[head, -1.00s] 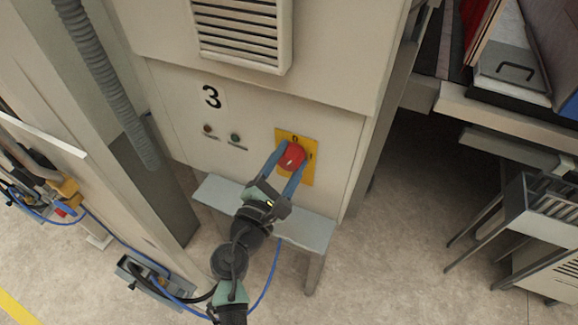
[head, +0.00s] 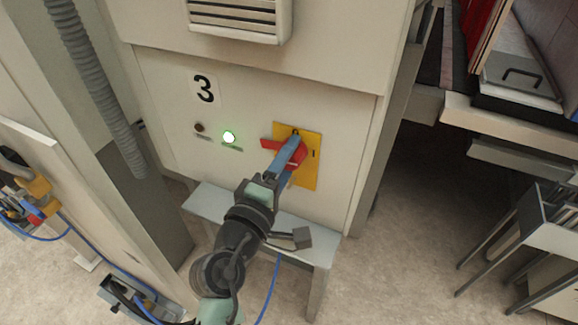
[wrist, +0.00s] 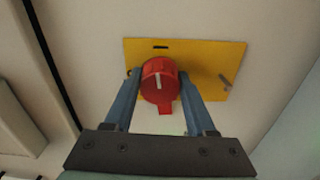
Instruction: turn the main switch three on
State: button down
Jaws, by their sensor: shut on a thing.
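The main switch three is a red rotary knob (head: 271,145) on a yellow plate (head: 309,178), on a cream cabinet panel marked 3 (head: 204,89). Its red handle now lies crosswise, reaching left past the plate's edge in the head view. My gripper (head: 292,146) is at the knob, with its blue fingers partly hiding it. In the wrist view the red knob (wrist: 160,82) sits between my two fingers (wrist: 158,88), one on each side. A green lamp (head: 229,137) left of the plate is lit; the lamp (head: 200,128) beside it is dark.
A grey shelf (head: 205,206) juts out below the panel, under my arm. A grey corrugated hose (head: 97,85) runs down the left side. A cabinet vent (head: 238,18) is above. Racks and a drawer unit (head: 545,215) stand at the right. Open floor lies between.

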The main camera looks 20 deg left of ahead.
jog(key=shift+f+m+b, duration=0.1)
jog(key=shift+m+b, duration=0.55)
jog(key=shift+m, duration=0.15)
jog(key=shift+c, duration=1.1)
grip_release()
jog(key=shift+s, duration=0.1)
jog(key=s+b, duration=0.3)
jog(key=s, duration=0.9)
jog(key=shift+s+a, duration=0.2)
jog(key=shift+s, duration=0.2)
